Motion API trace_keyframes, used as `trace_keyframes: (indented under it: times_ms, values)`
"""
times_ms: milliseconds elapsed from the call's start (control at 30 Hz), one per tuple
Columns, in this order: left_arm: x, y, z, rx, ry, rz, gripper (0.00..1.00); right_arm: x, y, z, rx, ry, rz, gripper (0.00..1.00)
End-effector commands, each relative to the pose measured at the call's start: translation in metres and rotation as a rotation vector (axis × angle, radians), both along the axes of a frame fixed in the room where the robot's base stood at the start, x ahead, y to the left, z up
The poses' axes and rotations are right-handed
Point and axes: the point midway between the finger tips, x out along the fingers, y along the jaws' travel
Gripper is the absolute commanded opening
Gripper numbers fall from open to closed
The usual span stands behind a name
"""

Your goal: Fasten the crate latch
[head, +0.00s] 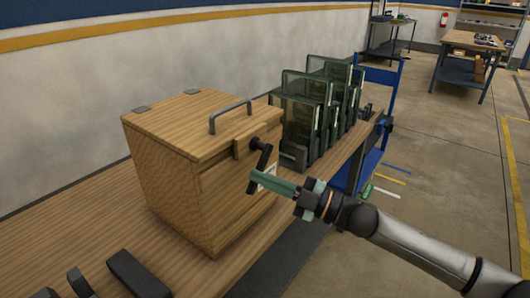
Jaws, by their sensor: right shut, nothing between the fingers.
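The wooden crate (185,185) stands on the wooden bench with its lid down. A grey metal handle (230,113) is on the lid. The black latch lever (263,160) is on the crate's front face near the top, below the lid edge, and hangs downward at a slight slant. My right gripper (256,184) comes in from the right with its green fingers shut and empty. Its fingertips are at the lower end of the latch lever; I cannot tell whether they touch it. A white label beside the lever is partly hidden by the fingers. My left gripper is not in view.
Several dark green translucent bins (305,115) stand on the bench behind the crate. Black objects (137,274) lie at the near end of the bench (60,235). A blue cart frame (378,120) stands past the bench's far end. The floor at the right is open.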

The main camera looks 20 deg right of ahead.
Motion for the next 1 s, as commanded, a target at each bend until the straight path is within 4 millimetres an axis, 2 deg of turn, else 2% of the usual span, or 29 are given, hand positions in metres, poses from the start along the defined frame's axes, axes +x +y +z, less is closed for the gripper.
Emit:
trace_keyframes:
  times_ms: [500,1000]
  values:
    - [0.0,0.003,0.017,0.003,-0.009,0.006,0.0,0.014,-0.018,-0.017,-0.36,-0.279,-0.002,0.0]
    - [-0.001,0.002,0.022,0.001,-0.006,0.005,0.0,0.021,-0.027,-0.022,-0.52,-0.405,-0.001,0.0]
